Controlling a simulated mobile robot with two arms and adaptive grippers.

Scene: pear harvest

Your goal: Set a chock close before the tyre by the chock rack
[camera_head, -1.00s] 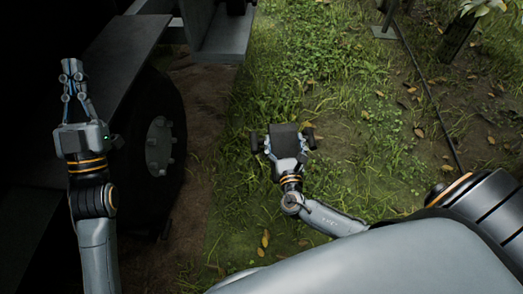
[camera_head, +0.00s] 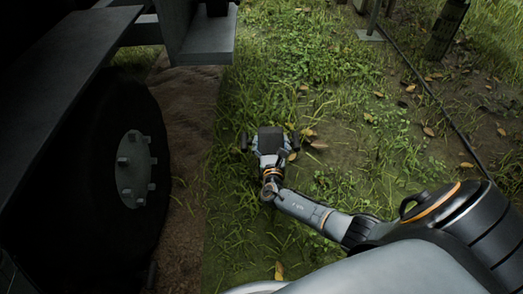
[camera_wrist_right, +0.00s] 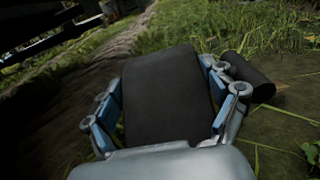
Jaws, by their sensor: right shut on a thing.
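My right gripper (camera_head: 270,146) is shut on a dark, blocky chock (camera_head: 270,135) above the grass, to the right of the tyre. In the right wrist view the chock (camera_wrist_right: 165,92) sits between the gripper's blue-padded fingers (camera_wrist_right: 162,108), and a dark rounded bar sticks out on its right. The tyre (camera_head: 90,190), black with a grey bolted hub (camera_head: 135,168), stands upright at the left under the vehicle. A strip of bare soil and some grass lie between the chock and the tyre. My left gripper is out of view.
A grey panel (camera_head: 75,55) overhangs the tyre. A grey angular bracket (camera_head: 207,45) hangs beyond it; I cannot tell if it is the chock rack. A brown soil strip (camera_head: 185,130) borders open grass. A thin dark line (camera_head: 430,90) and posts are at the right.

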